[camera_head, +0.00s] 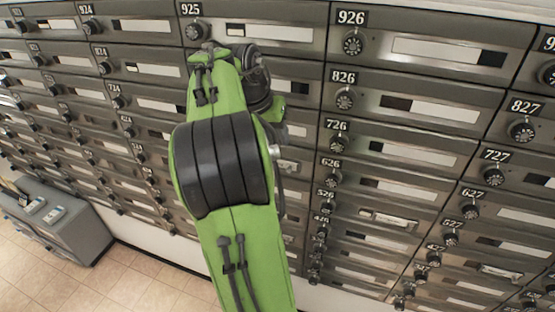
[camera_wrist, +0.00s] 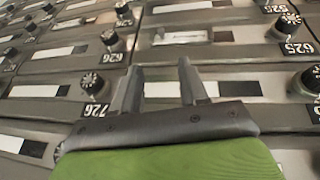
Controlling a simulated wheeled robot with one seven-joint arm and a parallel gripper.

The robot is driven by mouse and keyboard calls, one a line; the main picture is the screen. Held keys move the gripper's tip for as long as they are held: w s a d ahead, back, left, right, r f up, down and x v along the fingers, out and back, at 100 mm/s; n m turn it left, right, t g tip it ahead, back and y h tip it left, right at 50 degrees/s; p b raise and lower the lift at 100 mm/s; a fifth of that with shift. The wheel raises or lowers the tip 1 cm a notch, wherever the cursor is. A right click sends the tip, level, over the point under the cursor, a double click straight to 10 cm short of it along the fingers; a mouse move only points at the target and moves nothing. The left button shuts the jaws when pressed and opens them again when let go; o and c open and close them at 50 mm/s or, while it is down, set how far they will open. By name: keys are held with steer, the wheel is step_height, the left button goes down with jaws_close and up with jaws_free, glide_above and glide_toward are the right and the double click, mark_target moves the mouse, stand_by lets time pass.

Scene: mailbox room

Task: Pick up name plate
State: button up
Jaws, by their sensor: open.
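Many white name plates sit in dark slots on the mailbox doors. In the wrist view, one name plate (camera_wrist: 182,37) on the door level with the knob marked 625 looks brighter, with uneven edges. A plain name plate (camera_wrist: 225,89) lies lower, behind my fingers. My gripper (camera_wrist: 158,82) is open and empty, its two fingers apart in front of the mailbox wall. The gap to the wall is hard to judge. In the head view my green arm hides my gripper and the doors behind it.
The mailbox wall (camera_head: 440,80) fills most of the head view, with several round knobs (camera_head: 353,43) standing out. In the wrist view, knobs (camera_wrist: 113,40) stand on both sides of my fingers.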

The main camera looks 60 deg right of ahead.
steer(key=b, duration=0.2)
glide_toward(288, 171)
steer(key=x, duration=0.7)
steer(key=shift+s+d+f, duration=0.1)
steer(key=shift+f, duration=0.25)
steer(key=shift+d+f, duration=0.2)
steer(key=shift+d, duration=0.05)
steer(key=shift+a, duration=0.15)
steer(key=shift+c, duration=1.2)
jaws_close()
